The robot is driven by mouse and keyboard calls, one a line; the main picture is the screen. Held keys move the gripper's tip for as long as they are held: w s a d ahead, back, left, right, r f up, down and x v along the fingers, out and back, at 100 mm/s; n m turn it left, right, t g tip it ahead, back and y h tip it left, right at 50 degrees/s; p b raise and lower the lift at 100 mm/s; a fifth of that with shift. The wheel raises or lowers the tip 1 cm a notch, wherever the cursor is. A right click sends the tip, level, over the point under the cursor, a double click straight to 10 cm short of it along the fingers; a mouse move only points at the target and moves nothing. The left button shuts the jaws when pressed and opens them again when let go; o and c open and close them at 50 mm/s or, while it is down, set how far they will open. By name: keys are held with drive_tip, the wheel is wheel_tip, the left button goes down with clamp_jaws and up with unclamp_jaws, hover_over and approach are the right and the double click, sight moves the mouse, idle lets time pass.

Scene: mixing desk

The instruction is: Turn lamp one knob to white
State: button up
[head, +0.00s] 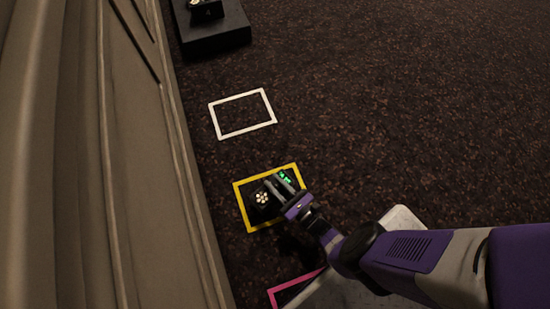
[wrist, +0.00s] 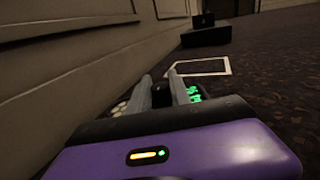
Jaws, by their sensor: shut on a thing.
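A small dark lamp box (head: 256,214) sits on the floor inside a yellow square outline. It carries a cluster of pale cream-white lit dots (head: 262,198) and bright green lit marks (head: 285,178). The dots show partly at the left of the fingers in the wrist view (wrist: 121,107), the green marks at the right (wrist: 194,93). My gripper (head: 272,181) is down at the box. In the wrist view its two grey fingers (wrist: 160,82) stand on either side of a dark knob (wrist: 161,94) and are shut on it. The fingers hide much of the knob, and any pointer on it cannot be made out.
A yellow outline (head: 240,206) surrounds the box. An empty white outline (head: 214,121) lies beyond it, and a pink one (head: 292,287) lies nearer. A black platform (head: 218,38) with another dark device stands farther back. A panelled wall (head: 150,150) runs along the left. Dark carpet at right is clear.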

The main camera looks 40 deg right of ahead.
clamp_jaws()
drive_tip(key=shift+f+m+h, duration=0.15)
drive_tip(key=shift+m+h, duration=1.05)
drive_tip(key=shift+h, duration=0.7)
drive_tip(key=shift+a+m+g+h+b, duration=0.1)
drive_tip(key=shift+m+g+h+b, duration=0.25)
drive_tip(key=shift+m+h, duration=0.75)
drive_tip(key=shift+h, duration=0.5)
drive_tip(key=o, duration=1)
unclamp_jaws()
drive_tip(key=shift+s, duration=0.1)
